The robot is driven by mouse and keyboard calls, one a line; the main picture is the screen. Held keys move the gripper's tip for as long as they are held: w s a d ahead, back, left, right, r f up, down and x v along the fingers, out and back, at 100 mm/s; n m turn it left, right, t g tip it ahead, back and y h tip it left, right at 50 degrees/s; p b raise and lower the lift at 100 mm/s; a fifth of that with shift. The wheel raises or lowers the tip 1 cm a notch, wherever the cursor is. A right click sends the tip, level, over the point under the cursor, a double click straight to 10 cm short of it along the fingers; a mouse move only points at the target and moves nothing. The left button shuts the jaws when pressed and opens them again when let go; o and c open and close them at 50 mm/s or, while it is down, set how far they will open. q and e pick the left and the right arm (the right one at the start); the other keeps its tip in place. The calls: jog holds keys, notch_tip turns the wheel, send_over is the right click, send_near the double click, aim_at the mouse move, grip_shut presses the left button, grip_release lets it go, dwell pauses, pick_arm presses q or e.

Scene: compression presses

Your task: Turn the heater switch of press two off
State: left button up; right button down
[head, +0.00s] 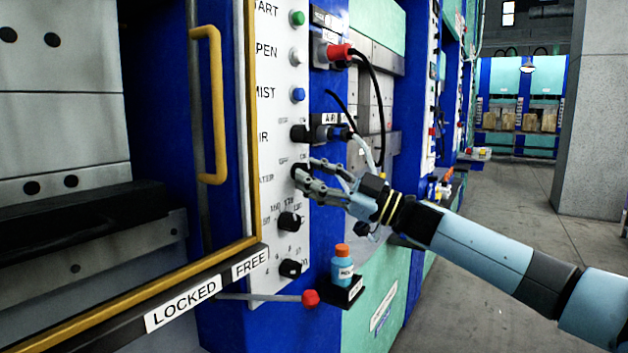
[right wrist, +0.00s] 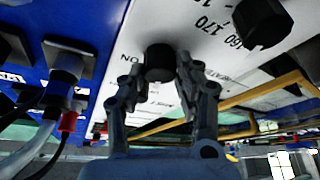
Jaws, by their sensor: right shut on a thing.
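The heater switch is a black knob on the white control panel (head: 284,60), beside a partly covered label ending in "ATER". In the right wrist view the heater switch (right wrist: 160,62) sits between my fingertips, with "ON" printed near it. My right gripper (head: 301,181) is shut on this knob, and it also shows in the right wrist view (right wrist: 160,78). The gripper hides most of the knob in the head view, and I cannot tell which way the knob points. My left gripper is not in view.
Black dials (head: 290,221) sit below the switch, and an air connector (head: 302,133) with hoses above it. A blue bottle with an orange cap (head: 342,268) stands on a small black shelf. A red-knobbed lever (head: 310,298) sticks out at the lower left of it. A yellow-framed guard with a handle (head: 217,105) is at left.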

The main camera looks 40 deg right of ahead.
jog(key=shift+n+g+y, duration=0.4)
jog(key=shift+n+g, duration=0.2)
jog(key=shift+n, duration=1.4)
jog(key=c, duration=0.9)
grip_release()
jog(key=shift+c, duration=0.2)
jog(key=v, duration=1.2)
jog(key=shift+d, duration=0.15)
